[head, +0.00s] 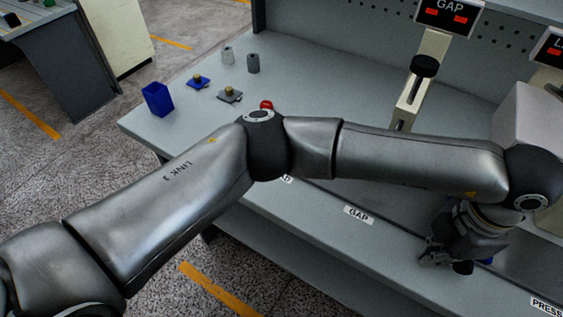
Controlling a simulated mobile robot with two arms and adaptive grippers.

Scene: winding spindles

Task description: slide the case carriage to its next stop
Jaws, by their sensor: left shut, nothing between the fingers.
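My left gripper (436,262) is low at the right of the head view, at the end of my arm, which crosses the bench from the left. Its fingers are shut with nothing between them, over the front strip of the bench between the GAP label (359,214) and the PRESS label (547,306). A small bit of blue (487,261) shows right beside the gripper. It may be part of the case carriage, but the gripper and wrist hide most of it. I cannot tell whether they touch. My right gripper is not in view.
A GAP display (446,14) with red marks stands behind a post with a black knob (424,66). A grey block (528,122) stands at the right. A blue bin (157,99), small blue and grey parts and two grey cylinders sit at the bench's back left. A red knob (266,104) shows behind my elbow.

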